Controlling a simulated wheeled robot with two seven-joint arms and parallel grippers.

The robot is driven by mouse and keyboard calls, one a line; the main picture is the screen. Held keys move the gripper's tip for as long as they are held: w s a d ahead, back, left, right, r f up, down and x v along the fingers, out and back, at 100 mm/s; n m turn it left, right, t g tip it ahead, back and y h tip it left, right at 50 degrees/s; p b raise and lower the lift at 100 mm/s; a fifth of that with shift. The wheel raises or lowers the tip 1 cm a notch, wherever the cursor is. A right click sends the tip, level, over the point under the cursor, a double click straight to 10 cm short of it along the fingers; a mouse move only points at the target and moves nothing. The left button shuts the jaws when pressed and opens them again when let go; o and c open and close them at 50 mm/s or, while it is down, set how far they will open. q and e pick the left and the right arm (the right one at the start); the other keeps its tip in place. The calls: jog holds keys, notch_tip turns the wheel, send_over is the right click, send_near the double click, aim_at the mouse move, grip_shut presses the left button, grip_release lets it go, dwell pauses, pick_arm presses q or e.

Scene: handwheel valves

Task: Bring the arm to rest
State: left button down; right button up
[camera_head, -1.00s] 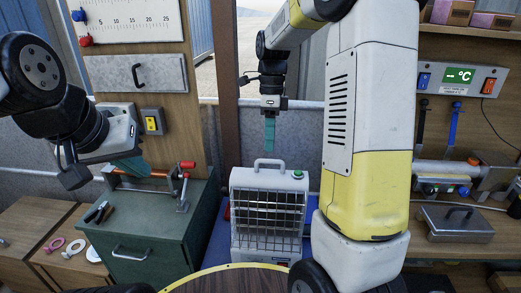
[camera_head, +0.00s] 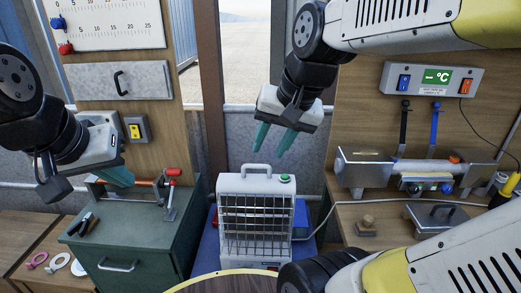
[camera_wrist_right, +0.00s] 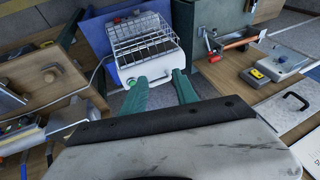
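My right gripper (camera_head: 276,138) is at the centre top in the head view, above and behind the white caged heater (camera_head: 255,222). Its two green fingers are spread apart with nothing between them. In the right wrist view the fingers (camera_wrist_right: 160,92) also stand apart and point toward the caged heater (camera_wrist_right: 145,48). My left gripper (camera_head: 120,176) is at the left, over the green cabinet (camera_head: 150,225) and close to the clamp with an orange bar (camera_head: 148,183). Its fingertips overlap in the view, so its opening cannot be made out.
A panel with a temperature display (camera_head: 432,78) hangs at the right above a metal cylinder device (camera_head: 365,172). Open space surrounds my right gripper.

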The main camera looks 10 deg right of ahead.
jog(key=s+n, duration=0.1)
jog(key=s+f+n+t, duration=0.1)
jog(key=s+n, duration=0.1)
jog(key=shift+a+n, duration=0.2)
jog(key=shift+n, duration=0.1)
dwell(1.0)
